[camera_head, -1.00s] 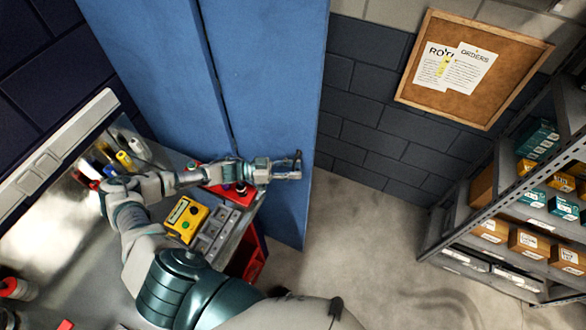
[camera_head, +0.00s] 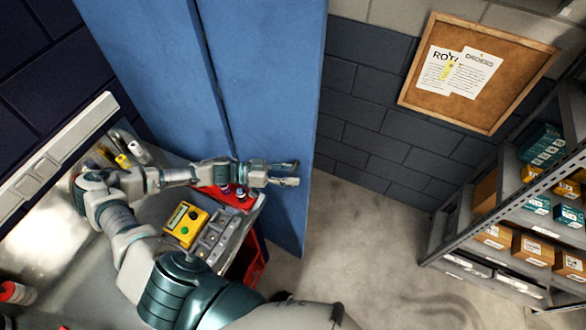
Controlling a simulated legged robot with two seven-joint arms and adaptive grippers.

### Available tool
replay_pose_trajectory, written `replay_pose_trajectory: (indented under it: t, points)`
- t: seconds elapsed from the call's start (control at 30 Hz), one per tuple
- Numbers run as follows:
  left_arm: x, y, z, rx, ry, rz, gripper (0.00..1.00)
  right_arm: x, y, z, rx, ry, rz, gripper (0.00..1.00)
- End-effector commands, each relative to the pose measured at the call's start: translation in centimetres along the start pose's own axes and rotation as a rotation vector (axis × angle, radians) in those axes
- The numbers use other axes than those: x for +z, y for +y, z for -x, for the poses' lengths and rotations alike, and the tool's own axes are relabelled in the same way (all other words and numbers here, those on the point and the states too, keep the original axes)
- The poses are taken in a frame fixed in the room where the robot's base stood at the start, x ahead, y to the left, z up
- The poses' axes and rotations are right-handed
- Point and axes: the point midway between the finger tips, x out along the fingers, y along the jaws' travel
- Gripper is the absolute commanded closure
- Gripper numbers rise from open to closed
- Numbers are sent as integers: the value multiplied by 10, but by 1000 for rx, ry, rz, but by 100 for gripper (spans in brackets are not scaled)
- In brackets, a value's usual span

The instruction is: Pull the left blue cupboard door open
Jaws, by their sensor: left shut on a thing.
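The blue cupboard (camera_head: 270,90) stands tall at the top, with a dark vertical seam between its left panel (camera_head: 150,70) and its right panel. My left arm reaches across the bench from below. My left gripper (camera_head: 296,174) is at the lower right part of the right panel, close to its right edge. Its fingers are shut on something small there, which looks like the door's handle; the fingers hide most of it. I see no clear opening gap at the seam. My right gripper is not in view.
A shelf rack with boxes (camera_head: 515,215) stands at the right. A cork board (camera_head: 475,72) hangs on the brick wall. The floor between (camera_head: 360,250) is clear.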

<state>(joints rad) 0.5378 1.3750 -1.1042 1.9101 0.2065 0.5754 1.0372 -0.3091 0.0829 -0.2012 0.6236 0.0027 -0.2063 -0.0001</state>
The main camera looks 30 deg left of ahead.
Motion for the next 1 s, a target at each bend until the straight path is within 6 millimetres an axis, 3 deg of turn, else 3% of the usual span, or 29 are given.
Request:
replay_pose_trajectory:
  t: [0.03, 0.07, 0.1, 0.43, 1.0]
  points:
    - [-78, -9, -4, 9, 112, -119, 64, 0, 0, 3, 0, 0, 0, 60]
    - [-78, -10, -4, 9, 112, -119, 64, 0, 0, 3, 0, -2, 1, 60]
    - [-13, 8, 2, 4, 12, -18, 64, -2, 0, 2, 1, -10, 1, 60]
    - [-10, 5, 5, 5, 10, -12, 64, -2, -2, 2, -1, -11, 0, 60]
    - [-1, -4, 52, -1, 6, -6, 64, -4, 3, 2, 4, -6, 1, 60]
